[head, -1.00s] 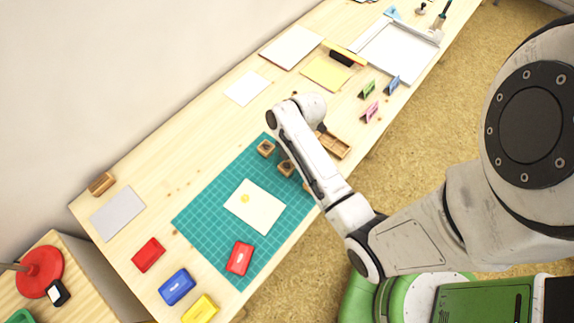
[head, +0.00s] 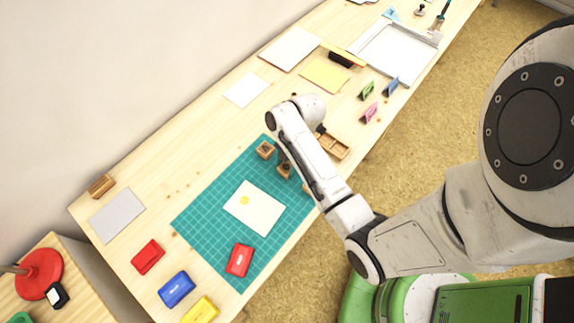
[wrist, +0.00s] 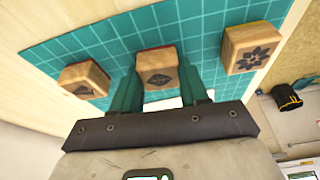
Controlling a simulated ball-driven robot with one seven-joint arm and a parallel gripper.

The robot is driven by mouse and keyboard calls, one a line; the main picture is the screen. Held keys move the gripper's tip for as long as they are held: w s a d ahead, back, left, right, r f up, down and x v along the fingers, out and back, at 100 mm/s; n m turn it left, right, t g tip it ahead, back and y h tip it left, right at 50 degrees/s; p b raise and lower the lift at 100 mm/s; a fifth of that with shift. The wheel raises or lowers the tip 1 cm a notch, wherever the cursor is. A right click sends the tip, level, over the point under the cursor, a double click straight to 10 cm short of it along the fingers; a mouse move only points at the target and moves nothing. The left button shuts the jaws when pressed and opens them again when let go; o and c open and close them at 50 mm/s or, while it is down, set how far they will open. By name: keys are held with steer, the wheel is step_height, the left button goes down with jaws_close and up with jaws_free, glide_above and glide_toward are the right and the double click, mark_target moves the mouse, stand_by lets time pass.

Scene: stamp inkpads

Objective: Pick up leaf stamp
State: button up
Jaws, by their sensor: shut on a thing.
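In the wrist view, the leaf stamp (wrist: 158,66) is a small wooden block with a dark leaf-like mark on its top. It sits between the two teal fingers of my gripper (wrist: 161,88), which is shut on it. In the head view, the same block (head: 285,170) shows beside my arm, which hides most of the gripper. I cannot tell whether the block is clear of the mat. A stamp with a flower mark (wrist: 256,48) is to its right in the wrist view, and another wooden stamp (wrist: 84,79) is to its left.
The green cutting mat (head: 208,208) holds a cream card (head: 262,217) with a yellow print and a red inkpad (head: 239,260). Red (head: 148,256), blue (head: 177,288) and yellow (head: 201,309) inkpads lie off the mat. A wooden tray (head: 334,146) stands close behind my gripper.

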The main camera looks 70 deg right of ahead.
steer(key=shift+r, duration=0.1)
steer(key=shift+r, duration=0.25)
step_height(320, 180, up, 2)
steer(key=shift+r, duration=0.1)
steer(key=s+a+r+p, duration=0.3)
steer(key=s+r, duration=0.7)
steer(key=s, duration=0.3)
steer(key=shift+s+a+p, duration=0.2)
steer(key=shift+s+p, duration=0.1)
